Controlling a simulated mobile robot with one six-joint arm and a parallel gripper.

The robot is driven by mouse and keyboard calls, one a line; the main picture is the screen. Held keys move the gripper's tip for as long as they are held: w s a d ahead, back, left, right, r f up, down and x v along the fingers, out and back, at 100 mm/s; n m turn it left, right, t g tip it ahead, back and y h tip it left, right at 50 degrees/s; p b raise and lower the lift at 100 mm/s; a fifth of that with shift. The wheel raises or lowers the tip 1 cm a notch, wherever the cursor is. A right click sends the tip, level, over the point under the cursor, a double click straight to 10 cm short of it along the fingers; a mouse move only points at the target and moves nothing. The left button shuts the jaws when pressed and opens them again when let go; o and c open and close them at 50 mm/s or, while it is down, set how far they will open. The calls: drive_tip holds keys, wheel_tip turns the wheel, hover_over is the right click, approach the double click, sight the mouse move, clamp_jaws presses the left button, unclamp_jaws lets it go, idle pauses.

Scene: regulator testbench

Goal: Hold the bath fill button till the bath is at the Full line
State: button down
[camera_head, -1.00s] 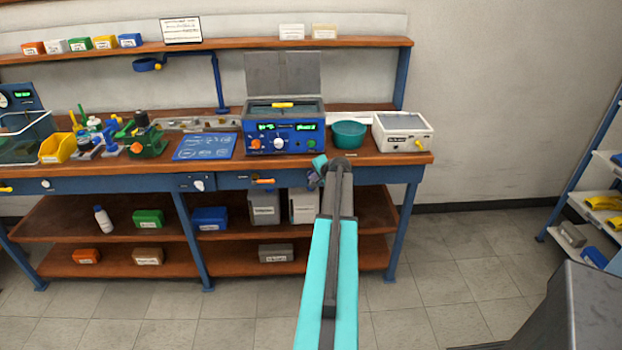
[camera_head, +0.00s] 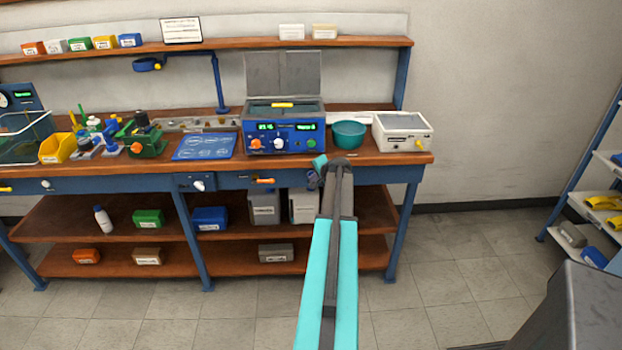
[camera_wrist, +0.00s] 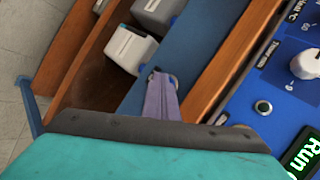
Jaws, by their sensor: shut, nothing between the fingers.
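The bath (camera_head: 284,113) is a blue unit with a raised grey lid on the bench. Its front has lit green displays and orange, white and green controls. Its water level and Full line cannot be made out. My gripper (camera_head: 316,180) is shut and empty, low before the bench's front rail, right of the orange handle. In the wrist view my gripper's fingers (camera_wrist: 157,75) lie over the blue rail, with a small round fitting partly hidden beside their tips. I cannot tell whether they touch it or whether it is the fill button. The bath's panel (camera_wrist: 290,85) shows at right.
A teal bowl (camera_head: 348,134) and a white box-shaped device (camera_head: 402,132) stand right of the bath. A blue mat (camera_head: 204,147) lies to its left. Grey containers (camera_head: 264,208) stand on the shelf below. The floor right of the bench is open.

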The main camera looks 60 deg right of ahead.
drive_tip(key=shift+s+a, duration=0.45)
drive_tip(key=shift+a, duration=0.2)
drive_tip(key=shift+s+a+b, duration=0.25)
drive_tip(key=shift+s+a, duration=0.5)
drive_tip(key=shift+a, duration=0.3)
drive_tip(key=shift+s+a+b, duration=0.25)
drive_tip(key=shift+s+a, duration=0.45)
drive_tip(key=shift+a, duration=0.3)
